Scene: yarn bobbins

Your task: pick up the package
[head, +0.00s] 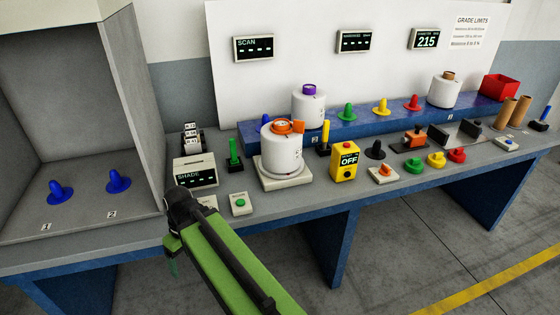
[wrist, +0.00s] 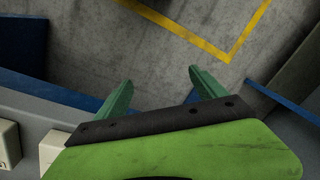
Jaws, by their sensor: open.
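Three white yarn packages stand on the bench in the head view. One with an orange top (head: 283,152) sits on a pale square base (head: 270,179) near the middle. One with a purple top (head: 308,106) and one with a brown tube top (head: 444,91) stand on the blue raised shelf (head: 350,128) behind. My gripper (head: 172,262) is at the bench's front edge, left of and apart from all three. In the wrist view my gripper (wrist: 160,78) is open, with both green fingers spread and nothing between them. No package shows in the wrist view.
A box marked SHADE (head: 195,172), a green-button box (head: 241,204) and a yellow OFF box (head: 344,161) stand near the orange-topped package. A grey booth (head: 60,110) with blue cones is at left. The wrist view shows floor (wrist: 170,65) beyond the bench edge.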

